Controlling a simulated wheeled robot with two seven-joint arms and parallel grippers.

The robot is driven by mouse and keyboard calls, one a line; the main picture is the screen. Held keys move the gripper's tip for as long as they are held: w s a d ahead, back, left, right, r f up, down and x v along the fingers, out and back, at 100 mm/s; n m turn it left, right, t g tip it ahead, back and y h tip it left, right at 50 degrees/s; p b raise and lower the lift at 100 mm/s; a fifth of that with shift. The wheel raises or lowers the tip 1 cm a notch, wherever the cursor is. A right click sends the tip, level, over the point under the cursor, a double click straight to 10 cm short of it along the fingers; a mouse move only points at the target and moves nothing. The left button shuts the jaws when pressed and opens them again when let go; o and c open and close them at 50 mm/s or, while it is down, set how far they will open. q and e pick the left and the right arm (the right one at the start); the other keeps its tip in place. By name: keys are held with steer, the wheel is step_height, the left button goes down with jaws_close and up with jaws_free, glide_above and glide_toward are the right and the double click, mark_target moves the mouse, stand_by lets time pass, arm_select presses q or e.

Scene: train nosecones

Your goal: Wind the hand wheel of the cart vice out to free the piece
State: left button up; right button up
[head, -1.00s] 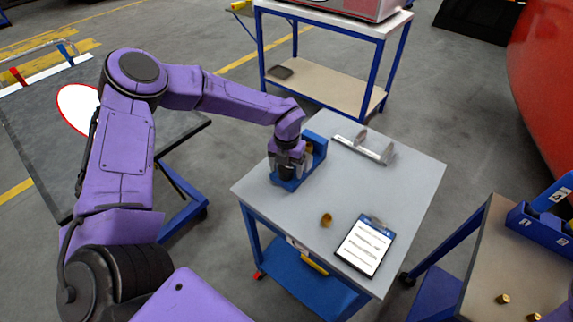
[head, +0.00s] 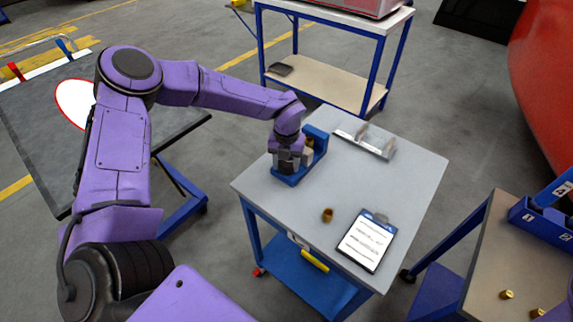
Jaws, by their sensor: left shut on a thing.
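The blue cart vice (head: 316,140) stands on the grey top of the cart (head: 405,185), toward its left edge. My left gripper (head: 287,168) is at the near-left end of the vice, pointing down, shut on what seems to be the hand wheel. The wheel itself is hidden behind the fingers. A small brass-coloured piece (head: 310,143) shows partly between the vice's blue walls, mostly covered by the gripper. My right gripper is not in view.
On the same cart top lie a loose brass piece (head: 327,215), a clipboard (head: 366,240) and a metal bracket (head: 365,143). A second bench with brass pieces (head: 507,295) and a blue bin (head: 545,220) is at the right. A shelf cart (head: 325,80) stands behind.

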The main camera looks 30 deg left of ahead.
arm_select(q)
steer(key=n+b, duration=0.3)
steer(key=n, duration=0.1)
steer(key=shift+f+b, duration=0.15)
steer(key=shift+b, duration=0.25)
steer(key=shift+o, duration=0.2)
steer(key=n+b, duration=0.2)
steer(key=n, duration=0.1)
steer(key=shift+n+b, duration=0.3)
steer(key=shift+b, duration=0.05)
steer(key=shift+r, duration=0.35)
